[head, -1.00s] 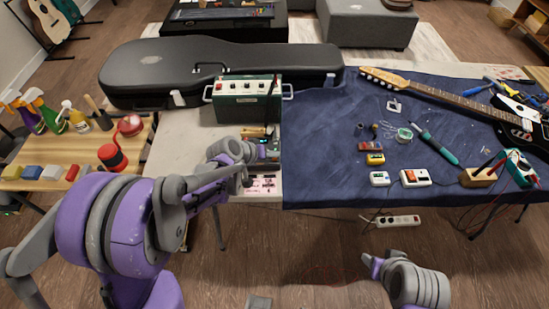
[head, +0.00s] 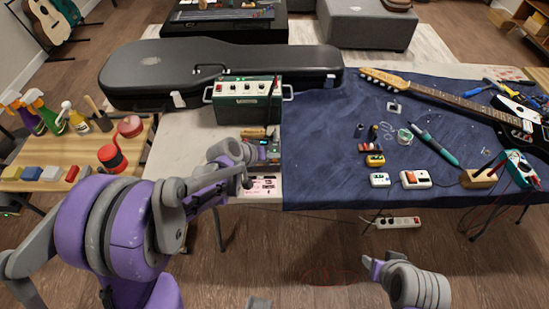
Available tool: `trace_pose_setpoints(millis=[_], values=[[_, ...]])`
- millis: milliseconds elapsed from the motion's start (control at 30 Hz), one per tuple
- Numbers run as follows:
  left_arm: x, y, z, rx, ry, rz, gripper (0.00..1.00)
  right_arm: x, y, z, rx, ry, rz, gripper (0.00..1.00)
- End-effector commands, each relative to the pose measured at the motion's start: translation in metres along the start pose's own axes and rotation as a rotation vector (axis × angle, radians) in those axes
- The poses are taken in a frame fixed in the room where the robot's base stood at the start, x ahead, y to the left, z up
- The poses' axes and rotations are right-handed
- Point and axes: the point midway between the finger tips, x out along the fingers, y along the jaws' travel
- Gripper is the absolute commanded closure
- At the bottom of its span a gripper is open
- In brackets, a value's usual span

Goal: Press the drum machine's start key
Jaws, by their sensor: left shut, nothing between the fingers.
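A small dark device with a lit teal display (head: 269,151), which looks like the drum machine, sits on the pale left part of the table, in front of the green amplifier. My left gripper (head: 257,153) is at its left side, shut and empty. The wrist and forearm cover part of the device. The start key cannot be made out, and I cannot tell whether the fingertips touch the device. My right gripper (head: 371,264) is low at the front, away from the table. Its fingers are not clear.
A green amplifier (head: 247,102) and a black guitar case (head: 150,75) stand behind. A pink-lit panel (head: 263,186) lies near the front edge. The blue cloth (head: 330,150) at right carries pedals, tools and a guitar. A side table (head: 75,183) with bottles is at left.

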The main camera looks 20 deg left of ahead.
Motion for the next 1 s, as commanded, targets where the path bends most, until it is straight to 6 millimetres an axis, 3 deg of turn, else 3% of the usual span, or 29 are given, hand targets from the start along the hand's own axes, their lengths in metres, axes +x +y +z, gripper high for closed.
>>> trace_pose_setpoints(millis=[567,1000], values=[[-0.009,0.007,-0.007,0.000,0.000,0.000,1.00,-0.008,0.000,-0.006,0.000,0.004,0.000,0.47],[-0.039,0.029,-0.029,0.000,0.002,0.001,1.00,-0.033,0.000,-0.026,0.000,0.018,0.000,0.47]])
